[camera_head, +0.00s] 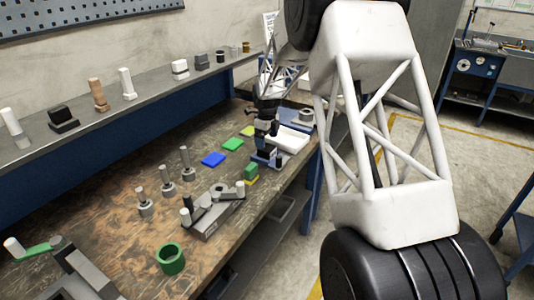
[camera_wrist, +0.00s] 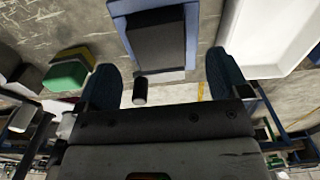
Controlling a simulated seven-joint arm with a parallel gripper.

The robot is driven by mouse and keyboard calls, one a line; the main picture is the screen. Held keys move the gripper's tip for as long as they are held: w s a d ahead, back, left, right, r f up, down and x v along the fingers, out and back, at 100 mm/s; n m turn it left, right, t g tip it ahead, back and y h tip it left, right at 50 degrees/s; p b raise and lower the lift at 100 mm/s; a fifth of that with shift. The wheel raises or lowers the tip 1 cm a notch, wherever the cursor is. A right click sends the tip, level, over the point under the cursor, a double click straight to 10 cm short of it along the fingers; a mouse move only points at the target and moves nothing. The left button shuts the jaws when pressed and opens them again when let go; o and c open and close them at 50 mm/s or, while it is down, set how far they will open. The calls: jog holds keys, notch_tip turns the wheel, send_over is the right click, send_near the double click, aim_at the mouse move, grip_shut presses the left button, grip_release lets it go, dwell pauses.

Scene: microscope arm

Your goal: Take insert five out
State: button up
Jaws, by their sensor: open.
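No part in view carries a readable number, so I cannot tell which one is insert five. My gripper (camera_head: 264,128) is over the far right part of the bench, above a small blue-and-black fixture (camera_head: 265,158). In the wrist view my gripper (camera_wrist: 162,66) has its two dark fingers wide apart. A blue holder with a black block (camera_wrist: 160,42) lies ahead of the fingers. A small dark cylinder (camera_wrist: 140,90) with a light end shows between the fingers; nothing touches them visibly. How far below the fingers these parts lie is unclear.
A white tray (camera_head: 288,140) is right of the fixture, also in the wrist view (camera_wrist: 265,38). A green block (camera_head: 250,172) stands left of it. Blue (camera_head: 213,159) and green (camera_head: 233,144) plates, several posts, a grey fixture (camera_head: 213,215) and a green cup (camera_head: 170,259) occupy the bench.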

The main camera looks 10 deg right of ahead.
aim_at(267, 148)
jog(key=shift+s+f, duration=0.15)
jog(key=shift+f, duration=2.5)
grip_shut()
jog(key=shift+r, duration=0.15)
